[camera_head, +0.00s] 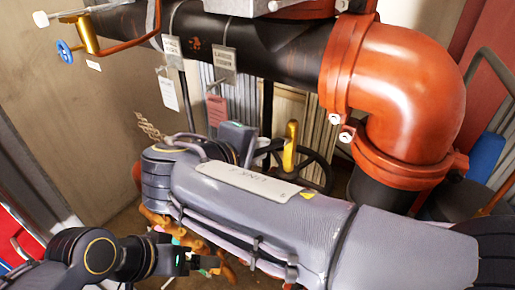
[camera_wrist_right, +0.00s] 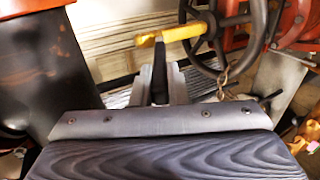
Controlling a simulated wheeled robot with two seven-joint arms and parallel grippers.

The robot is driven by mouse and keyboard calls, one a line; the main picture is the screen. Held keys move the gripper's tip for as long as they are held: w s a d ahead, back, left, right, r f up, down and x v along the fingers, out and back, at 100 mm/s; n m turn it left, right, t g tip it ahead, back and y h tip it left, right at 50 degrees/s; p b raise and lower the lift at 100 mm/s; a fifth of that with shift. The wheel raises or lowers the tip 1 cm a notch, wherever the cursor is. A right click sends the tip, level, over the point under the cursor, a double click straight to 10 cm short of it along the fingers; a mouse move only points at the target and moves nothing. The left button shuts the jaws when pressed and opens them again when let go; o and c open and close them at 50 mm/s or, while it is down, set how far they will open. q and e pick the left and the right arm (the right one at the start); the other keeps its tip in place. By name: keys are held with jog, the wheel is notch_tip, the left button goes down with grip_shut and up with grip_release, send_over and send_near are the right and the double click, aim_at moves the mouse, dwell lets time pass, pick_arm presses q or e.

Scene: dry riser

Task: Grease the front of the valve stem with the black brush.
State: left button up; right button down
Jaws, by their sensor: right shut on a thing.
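The valve stem is a yellow bar (camera_head: 291,146) in front of a black handwheel (camera_head: 318,170). In the right wrist view the stem (camera_wrist_right: 182,33) runs across the top, with the handwheel (camera_wrist_right: 262,30) behind its right end. My right gripper (camera_wrist_right: 158,78) is shut on the black brush (camera_wrist_right: 159,72), which points away from the wrist. The brush's far end overlaps the stem near its left end; I cannot tell whether they touch. In the head view my right forearm hides most of the brush. My left gripper (camera_head: 206,262) is at the lower left, its jaws unclear.
A large red elbow pipe (camera_head: 410,85) and a black horizontal pipe (camera_head: 275,45) stand above and right of the stem. Tags (camera_head: 223,62) hang from the pipe. A chain (camera_wrist_right: 226,80) hangs beside the handwheel.

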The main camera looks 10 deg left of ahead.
jog(key=shift+r+p, duration=1.15)
jog(key=shift+r, duration=0.25)
jog(key=f+p+v, duration=0.1)
jog(key=v, duration=0.7)
jog(key=shift+s+f+p, duration=0.25)
jog(key=shift+s+p, duration=0.1)
jog(key=shift+s, duration=0.05)
jog(key=shift+a, duration=0.1)
